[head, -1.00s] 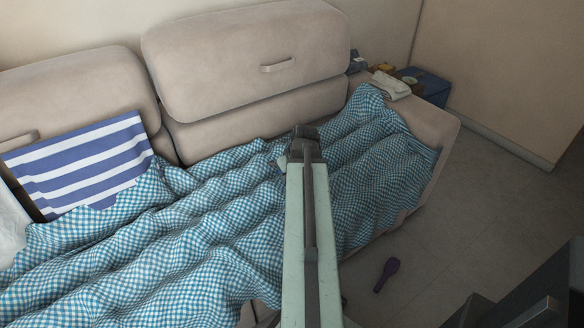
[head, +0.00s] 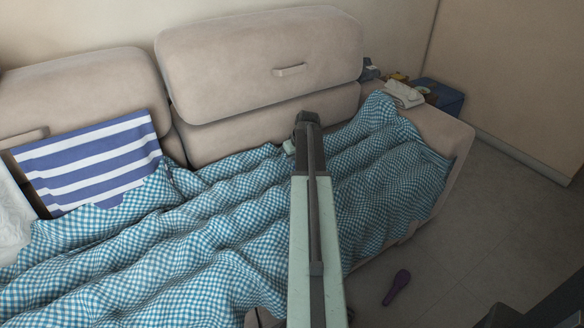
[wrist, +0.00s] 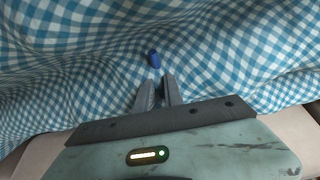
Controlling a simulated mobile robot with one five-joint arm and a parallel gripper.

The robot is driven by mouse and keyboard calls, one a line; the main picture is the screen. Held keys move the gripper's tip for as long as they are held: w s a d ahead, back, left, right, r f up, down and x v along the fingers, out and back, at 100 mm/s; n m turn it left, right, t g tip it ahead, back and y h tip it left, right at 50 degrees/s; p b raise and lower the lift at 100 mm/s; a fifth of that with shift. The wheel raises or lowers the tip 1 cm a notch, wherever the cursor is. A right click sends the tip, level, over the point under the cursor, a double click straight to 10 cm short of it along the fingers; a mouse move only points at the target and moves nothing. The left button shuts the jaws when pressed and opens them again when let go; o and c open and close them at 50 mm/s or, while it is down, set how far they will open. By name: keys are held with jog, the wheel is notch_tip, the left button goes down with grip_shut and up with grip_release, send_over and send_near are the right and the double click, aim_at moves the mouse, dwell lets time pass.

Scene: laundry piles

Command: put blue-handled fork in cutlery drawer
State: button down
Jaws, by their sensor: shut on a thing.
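The blue handle (wrist: 154,59) of the fork shows just beyond my fingertips in the wrist view, over the checked cloth. The rest of the fork cannot be made out. My gripper (wrist: 158,84) is shut on the fork, with its two fingers a little apart. In the head view my gripper (head: 306,122) is at the far end of my arm, over the back of the sofa seat; the fork cannot be made out there. No cutlery drawer is in view.
A rumpled blue-and-white checked cloth (head: 225,240) covers the sofa (head: 265,65). A striped cloth (head: 90,160) lies left. Small items and a blue box (head: 440,96) are at the right armrest. A purple brush-like thing (head: 397,286) lies on the floor.

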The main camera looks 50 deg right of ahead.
jog(key=shift+w+d, duration=0.25)
jog(key=shift+w, duration=0.05)
notch_tip(320, 180, down, 4)
jog(key=b, duration=0.4)
jog(key=shift+r, duration=0.2)
jog(key=shift+f, duration=0.2)
jog(key=c, duration=1.5)
grip_release()
jog(key=shift+o, duration=0.2)
jog(key=shift+r, duration=0.1)
